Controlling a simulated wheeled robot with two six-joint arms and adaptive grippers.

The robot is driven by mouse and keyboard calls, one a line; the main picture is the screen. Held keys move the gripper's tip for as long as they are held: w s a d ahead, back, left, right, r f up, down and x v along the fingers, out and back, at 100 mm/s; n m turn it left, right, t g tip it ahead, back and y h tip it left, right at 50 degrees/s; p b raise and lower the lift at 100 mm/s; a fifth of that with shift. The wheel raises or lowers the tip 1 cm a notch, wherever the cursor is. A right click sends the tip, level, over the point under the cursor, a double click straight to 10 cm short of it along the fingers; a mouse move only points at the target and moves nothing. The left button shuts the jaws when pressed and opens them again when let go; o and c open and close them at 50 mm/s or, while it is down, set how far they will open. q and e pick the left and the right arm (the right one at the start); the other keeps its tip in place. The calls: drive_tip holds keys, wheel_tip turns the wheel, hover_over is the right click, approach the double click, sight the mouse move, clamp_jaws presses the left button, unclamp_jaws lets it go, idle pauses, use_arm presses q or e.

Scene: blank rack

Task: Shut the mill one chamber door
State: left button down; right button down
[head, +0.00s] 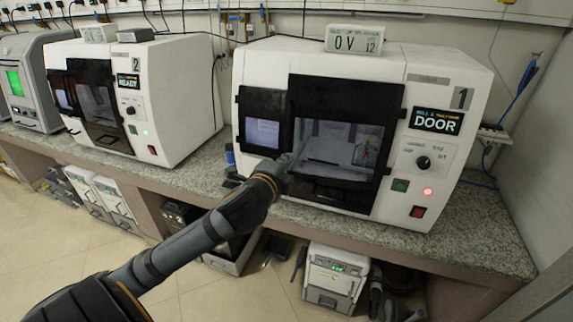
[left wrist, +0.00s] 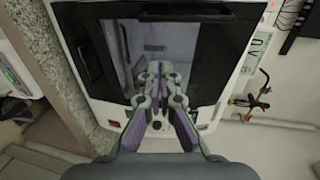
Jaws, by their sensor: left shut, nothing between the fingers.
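Mill one (head: 445,75) is the white machine on the right, with a "1" label and a small display (head: 436,121) reading "DOOR". Its chamber door (head: 392,130) is a black frame around a clear window, with the chamber interior visible through it. I cannot tell how far it stands open. My left gripper (head: 297,155) is shut and empty in front of the door's left part; contact is unclear. In the left wrist view, the shut fingers (left wrist: 160,72) point at the window inside the dark door frame (left wrist: 205,65). My right gripper is out of view.
A black panel with a screen (head: 263,133) sits left of the door. A red light (head: 428,191) glows on mill one. Mill two (head: 180,85), showing "READY", stands to the left on the same granite counter (head: 480,235). A wall bounds the right side.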

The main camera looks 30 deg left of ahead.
sight(287, 149)
use_arm(q)
drive_tip(key=w+a+p, duration=0.1)
drive_tip(key=w, duration=0.1)
drive_tip(key=w+a, duration=0.1)
drive_tip(key=w, duration=0.1)
drive_tip(key=w+a+f+p, duration=0.1)
drive_tip(key=w, duration=0.1)
drive_tip(key=shift+a+p, duration=0.25)
drive_tip(key=shift+p, duration=0.1)
drive_tip(key=shift+w+a+f, duration=0.2)
drive_tip(key=shift+w+a, duration=0.05)
drive_tip(key=shift+a, duration=0.25)
drive_tip(key=shift+w, duration=0.1)
